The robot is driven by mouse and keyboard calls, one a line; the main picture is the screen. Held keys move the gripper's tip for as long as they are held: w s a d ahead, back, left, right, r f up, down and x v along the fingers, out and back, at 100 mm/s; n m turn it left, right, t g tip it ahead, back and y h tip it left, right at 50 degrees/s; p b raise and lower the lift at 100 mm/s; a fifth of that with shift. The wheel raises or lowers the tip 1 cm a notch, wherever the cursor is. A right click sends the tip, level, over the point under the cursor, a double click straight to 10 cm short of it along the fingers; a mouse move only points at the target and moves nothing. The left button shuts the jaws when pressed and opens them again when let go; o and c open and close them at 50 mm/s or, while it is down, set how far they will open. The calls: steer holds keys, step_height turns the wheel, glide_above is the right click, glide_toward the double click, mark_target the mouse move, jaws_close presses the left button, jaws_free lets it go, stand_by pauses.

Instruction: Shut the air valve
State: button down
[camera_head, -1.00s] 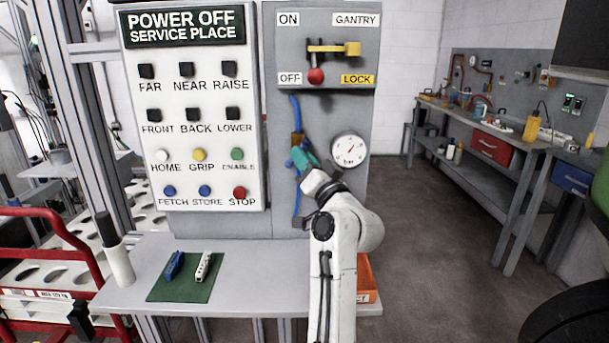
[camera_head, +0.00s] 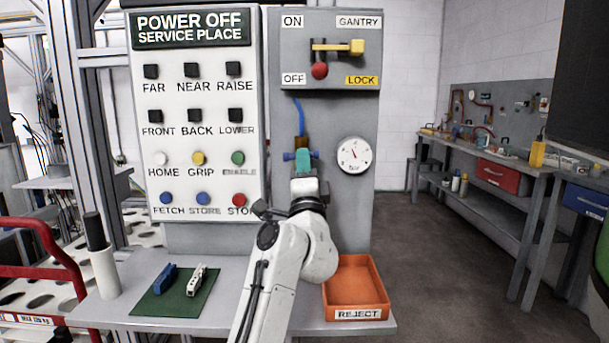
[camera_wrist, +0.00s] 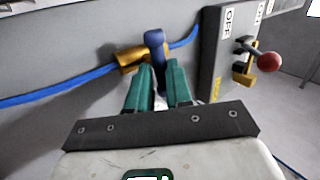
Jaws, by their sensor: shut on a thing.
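The air valve has a brass body (camera_wrist: 129,60) on a blue hose (camera_head: 299,115) that runs down the grey panel. Its blue handle (camera_head: 288,156) lies level, across the upright hose. In the wrist view the handle (camera_wrist: 155,40) also stands crosswise to the hose. My gripper (camera_head: 303,160) is at the valve, its teal fingers (camera_wrist: 159,85) shut on the handle. The fingers hide part of the handle and of the valve body. A round gauge (camera_head: 354,155) is to the right of the valve.
A button panel (camera_head: 197,120) is close on the left. A gantry lever with a red knob (camera_head: 319,70) is above the valve. Below are an orange reject tray (camera_head: 355,285) and a green mat (camera_head: 158,308) with a blue and a white piece. Clear floor lies to the right.

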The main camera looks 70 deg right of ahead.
steer(key=shift+w+a+r+m+g+h+b, duration=0.1)
steer(key=shift+m+g+h+b, duration=0.1)
steer(key=shift+m+g, duration=0.25)
steer(key=shift+a+r+m+g+h+b, duration=0.1)
steer(key=shift+m+g+h, duration=0.1)
steer(key=shift+m+g, duration=0.25)
steer(key=c, duration=1.1)
jaws_free()
steer(key=shift+d+f, duration=0.1)
steer(key=shift+d, duration=0.05)
steer(key=b+v, duration=0.2)
steer(key=v, duration=0.8)
steer(key=shift+a+f, duration=0.25)
steer(key=shift+f, duration=0.05)
steer(key=shift+a, duration=0.1)
